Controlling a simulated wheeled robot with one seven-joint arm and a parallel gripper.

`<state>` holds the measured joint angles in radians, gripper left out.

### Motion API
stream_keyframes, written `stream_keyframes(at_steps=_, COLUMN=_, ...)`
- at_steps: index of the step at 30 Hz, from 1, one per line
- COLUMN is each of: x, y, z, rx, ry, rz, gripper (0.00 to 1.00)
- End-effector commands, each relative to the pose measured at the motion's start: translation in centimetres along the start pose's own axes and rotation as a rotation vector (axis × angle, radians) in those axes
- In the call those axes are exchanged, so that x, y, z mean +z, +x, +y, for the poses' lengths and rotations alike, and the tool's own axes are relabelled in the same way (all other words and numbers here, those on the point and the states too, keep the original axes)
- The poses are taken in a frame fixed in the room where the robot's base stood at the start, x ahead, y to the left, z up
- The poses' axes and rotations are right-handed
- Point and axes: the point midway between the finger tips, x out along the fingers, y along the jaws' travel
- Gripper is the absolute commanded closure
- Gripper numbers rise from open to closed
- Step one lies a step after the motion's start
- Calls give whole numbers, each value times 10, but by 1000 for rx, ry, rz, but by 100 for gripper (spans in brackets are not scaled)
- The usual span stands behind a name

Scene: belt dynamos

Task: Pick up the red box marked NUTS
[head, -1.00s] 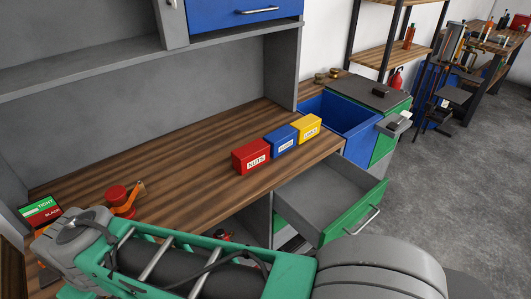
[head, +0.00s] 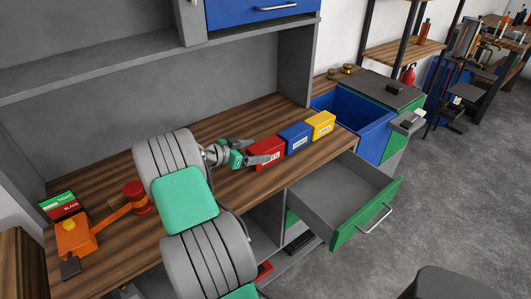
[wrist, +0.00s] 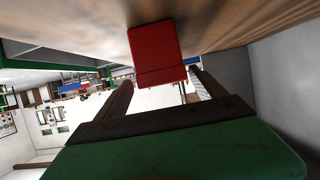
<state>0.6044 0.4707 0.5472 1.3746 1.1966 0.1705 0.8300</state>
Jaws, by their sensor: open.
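The red box marked NUTS (head: 268,150) stands on the wooden workbench (head: 225,190), leftmost in a row of three boxes. My gripper (head: 254,159) is open at the left end of the red box, with a finger reaching along its front face and partly covering its label. In the wrist view the red box (wrist: 157,54) is straight ahead, in line with the gap between the two fingers of my gripper (wrist: 160,84). I cannot tell whether a finger touches it.
A blue box (head: 296,137) and a yellow box (head: 321,125) stand just right of the red one. An open grey drawer (head: 345,195) juts out below the bench. An orange tool (head: 75,235) and a red-topped part (head: 135,195) lie at the left.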

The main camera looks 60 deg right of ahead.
Motion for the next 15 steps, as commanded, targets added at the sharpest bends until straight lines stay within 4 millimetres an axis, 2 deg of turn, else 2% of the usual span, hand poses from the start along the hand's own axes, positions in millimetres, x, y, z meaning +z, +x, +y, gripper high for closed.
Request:
stream_keyframes(at_steps=9, x=4, y=50, z=-4, rx=-1, ry=-3, rz=-3, gripper=20)
stream_keyframes(at_steps=15, x=5, y=55, z=-6, rx=-5, ry=-3, rz=-3, gripper=20)
